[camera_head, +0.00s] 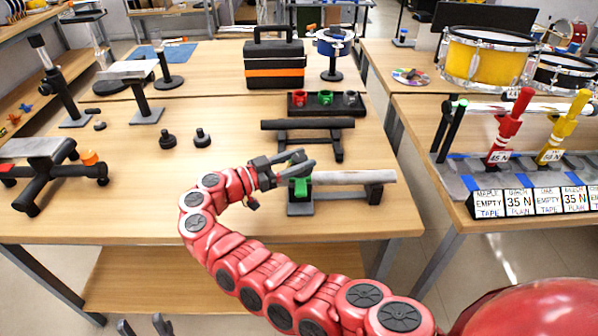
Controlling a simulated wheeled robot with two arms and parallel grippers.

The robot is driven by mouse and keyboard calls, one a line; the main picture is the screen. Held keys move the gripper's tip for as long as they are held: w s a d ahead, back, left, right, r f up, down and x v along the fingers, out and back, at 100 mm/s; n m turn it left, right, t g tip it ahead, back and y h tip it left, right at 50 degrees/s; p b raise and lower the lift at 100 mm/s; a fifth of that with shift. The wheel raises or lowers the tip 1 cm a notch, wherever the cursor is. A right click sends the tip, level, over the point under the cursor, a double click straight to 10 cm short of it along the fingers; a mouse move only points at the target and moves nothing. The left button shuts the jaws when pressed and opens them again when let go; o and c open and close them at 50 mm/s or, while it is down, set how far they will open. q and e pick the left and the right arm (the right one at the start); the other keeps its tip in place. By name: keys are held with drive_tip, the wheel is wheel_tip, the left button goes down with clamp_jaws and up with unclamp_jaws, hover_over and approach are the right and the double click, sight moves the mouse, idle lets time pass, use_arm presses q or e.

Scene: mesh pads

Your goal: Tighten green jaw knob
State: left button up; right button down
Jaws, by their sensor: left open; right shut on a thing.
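The green jaw knob (300,187) is on a small dark clamp stand near the front of the middle table, at the left end of a grey bar (345,177). My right gripper (303,163), on the red arm reaching in from the lower right, is at the knob from above and shut on it. Its fingers hide the top of the knob. My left gripper (144,323) is open and empty at the bottom edge, low in front of the table. Only its fingertips show.
A dark bar on a stand (308,126) lies just behind the clamp. A tray with red, green and grey pieces (327,103) is further back. Two black knobs (202,138) stand to the left.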

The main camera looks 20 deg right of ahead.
drive_tip(key=shift+d+f+m+g+b, duration=0.15)
drive_tip(key=shift+m+g+b, duration=0.65)
drive_tip(key=shift+g+b, duration=0.7)
drive_tip(key=c, duration=0.7)
unclamp_jaws()
drive_tip(key=shift+c, duration=0.2)
drive_tip(key=o, duration=0.4)
drive_tip(key=shift+o, duration=0.2)
